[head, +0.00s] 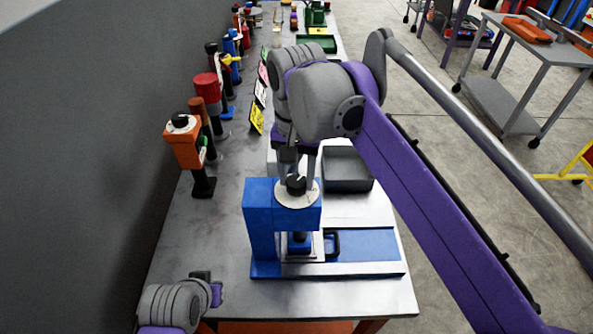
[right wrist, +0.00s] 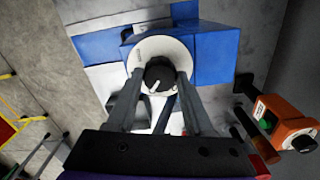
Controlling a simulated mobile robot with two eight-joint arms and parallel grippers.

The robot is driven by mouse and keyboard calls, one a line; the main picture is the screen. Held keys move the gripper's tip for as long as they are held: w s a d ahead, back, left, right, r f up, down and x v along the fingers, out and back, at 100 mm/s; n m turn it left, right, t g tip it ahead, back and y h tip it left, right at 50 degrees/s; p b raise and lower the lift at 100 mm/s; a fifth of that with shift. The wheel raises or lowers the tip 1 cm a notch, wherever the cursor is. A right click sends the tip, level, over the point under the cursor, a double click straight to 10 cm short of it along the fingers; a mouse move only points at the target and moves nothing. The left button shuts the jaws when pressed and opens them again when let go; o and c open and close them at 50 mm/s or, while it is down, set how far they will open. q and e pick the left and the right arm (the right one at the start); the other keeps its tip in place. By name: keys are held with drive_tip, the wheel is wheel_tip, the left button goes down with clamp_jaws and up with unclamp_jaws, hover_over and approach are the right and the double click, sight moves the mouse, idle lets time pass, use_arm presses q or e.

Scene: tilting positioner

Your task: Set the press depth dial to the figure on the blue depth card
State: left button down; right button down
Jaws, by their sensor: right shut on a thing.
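The blue press (head: 262,215) stands on the near part of the bench, with a round white dial plate (head: 284,200) on its top. The black dial knob (head: 296,184) sits in the middle of the plate. My right gripper (head: 304,178) reaches down from above and is shut on the knob. In the right wrist view its two fingers (right wrist: 161,80) hold the knob (right wrist: 158,74) from both sides. A white mark on the knob points to the lower left there; the plate's figures are too small to read. My left gripper (head: 210,291) is low at the left, its jaws unclear. I cannot make out a blue card.
An orange device (head: 183,150) on a black stand is left of the press. A yellow card (head: 256,119) and other cards stand in a row behind it. A grey tray (head: 348,184) lies behind the press. The bench between the orange device and the press is clear.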

drive_tip(key=n, duration=0.3)
drive_tip(key=shift+n+p, duration=0.3)
drive_tip(key=shift+n, duration=0.1)
drive_tip(key=n, duration=0.3)
drive_tip(key=shift+n, duration=0.3)
drive_tip(key=n, duration=0.3)
drive_tip(key=shift+p, duration=0.4)
use_arm(q)
drive_tip(key=shift+w+r, duration=0.35)
drive_tip(key=shift+r, duration=0.35)
drive_tip(key=shift+w+r, duration=0.3)
drive_tip(key=shift+r, duration=0.35)
use_arm(e)
drive_tip(key=shift+n, duration=1.8)
drive_tip(key=shift+c, duration=1.4)
unclamp_jaws()
drive_tip(key=shift+r, duration=0.1)
